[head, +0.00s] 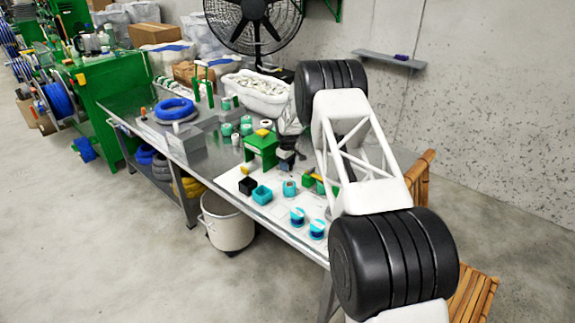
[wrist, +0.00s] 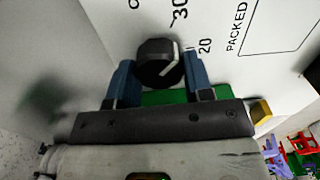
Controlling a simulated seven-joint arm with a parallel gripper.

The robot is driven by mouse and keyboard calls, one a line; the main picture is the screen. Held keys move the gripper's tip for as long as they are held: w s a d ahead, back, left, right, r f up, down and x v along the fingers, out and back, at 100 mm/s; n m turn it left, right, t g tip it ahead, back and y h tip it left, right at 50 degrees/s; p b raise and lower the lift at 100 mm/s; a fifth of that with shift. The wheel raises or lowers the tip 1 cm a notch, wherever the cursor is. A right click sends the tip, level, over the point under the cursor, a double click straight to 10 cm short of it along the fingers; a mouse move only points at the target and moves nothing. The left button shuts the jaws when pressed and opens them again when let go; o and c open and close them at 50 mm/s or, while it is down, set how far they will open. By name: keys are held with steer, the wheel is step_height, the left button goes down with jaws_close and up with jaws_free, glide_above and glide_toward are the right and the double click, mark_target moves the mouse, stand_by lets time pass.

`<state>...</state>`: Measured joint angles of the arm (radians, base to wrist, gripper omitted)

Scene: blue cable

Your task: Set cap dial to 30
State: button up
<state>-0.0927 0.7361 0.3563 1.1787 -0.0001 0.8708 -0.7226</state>
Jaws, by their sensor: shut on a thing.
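The cap dial is a round black knob (wrist: 156,65) with a white pointer line, seen in the wrist view on a white panel (wrist: 225,62) printed with 20 and 30. The pointer slants up and to the right, in the span between 20 and 30; its exact reading is hard to tell. My gripper (wrist: 160,63) has its two blue fingers on either side of the knob and is shut on it. A green part (wrist: 165,98) shows between the fingers below the knob. In the head view I cannot make out the dial.
In the head view, a green stand (head: 262,143) and several teal and black cups stand on the workbench near my gripper. A blue cable coil (head: 175,109) and white bin (head: 255,97) are farther back. PACKED and an outlined box are printed right of the dial.

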steer(key=shift+r+n, duration=0.1)
steer(key=shift+n, duration=1.4)
steer(key=o, duration=0.9)
step_height(320, 180, up, 7)
steer(key=shift+f, duration=0.1)
steer(key=shift+r, duration=0.45)
